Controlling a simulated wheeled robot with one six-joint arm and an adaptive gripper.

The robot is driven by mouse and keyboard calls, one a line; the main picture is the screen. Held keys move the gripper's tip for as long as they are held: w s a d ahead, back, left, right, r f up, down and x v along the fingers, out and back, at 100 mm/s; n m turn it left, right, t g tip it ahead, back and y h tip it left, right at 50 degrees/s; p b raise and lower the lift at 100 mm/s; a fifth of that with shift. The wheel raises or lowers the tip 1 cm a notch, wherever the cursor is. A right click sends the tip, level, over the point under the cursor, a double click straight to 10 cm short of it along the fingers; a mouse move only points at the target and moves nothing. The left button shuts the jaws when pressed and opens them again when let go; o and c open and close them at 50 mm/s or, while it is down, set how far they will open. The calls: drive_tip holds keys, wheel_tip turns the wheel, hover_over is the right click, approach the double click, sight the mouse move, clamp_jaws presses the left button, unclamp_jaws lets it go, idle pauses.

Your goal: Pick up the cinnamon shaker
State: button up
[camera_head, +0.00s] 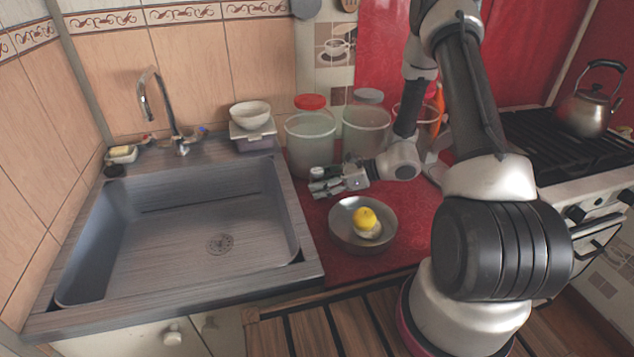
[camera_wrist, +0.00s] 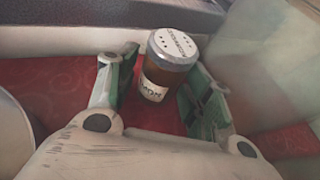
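The cinnamon shaker (camera_wrist: 160,72) is a small brown jar with a grey perforated lid and a pale label, partly legible. In the wrist view it stands on the red cloth between the two fingers of my gripper (camera_wrist: 161,80). The fingers are spread, with a gap on the left side of the jar. The right finger is very close to it, and I cannot tell if it touches. In the head view my gripper (camera_head: 323,183) is low over the counter beside the sink's right edge.
A metal bowl (camera_head: 340,232) with a yellow lemon (camera_head: 365,218) stands in front of my gripper. Large glass jars (camera_head: 310,145) stand close behind it. The sink (camera_head: 190,225) lies to the left. A stove with a kettle (camera_head: 588,108) is at the right.

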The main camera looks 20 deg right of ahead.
drive_tip(key=c, duration=0.6)
drive_tip(key=shift+r, duration=0.15)
drive_tip(key=shift+c, duration=0.2)
